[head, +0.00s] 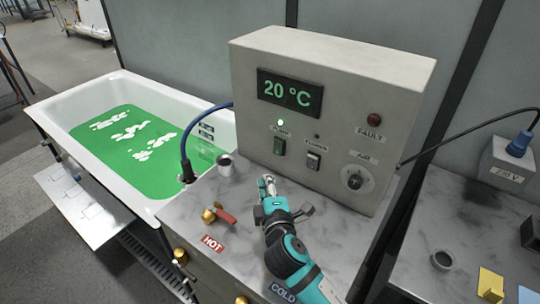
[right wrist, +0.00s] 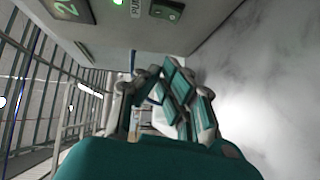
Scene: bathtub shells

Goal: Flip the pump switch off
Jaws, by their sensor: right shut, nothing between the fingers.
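The pump switch (head: 279,146) is a green rocker on the front of the grey control box (head: 335,95), below a lit green lamp (head: 280,122) and a label. In the right wrist view the switch (right wrist: 168,11) shows at the top, beside its label. Which way the rocker is tipped is too small to tell. My right gripper (head: 267,183) is shut and empty, in front of and below the switch, apart from it. It also shows shut in the right wrist view (right wrist: 163,78). My left gripper is not in view.
A second, dark switch (head: 313,160), an air knob (head: 355,181) and a dark red fault lamp (head: 374,120) are on the same box. A red-handled hot valve (head: 222,215) and a grey cup (head: 225,165) stand left of my gripper. A tub (head: 75,104) holds green liquid.

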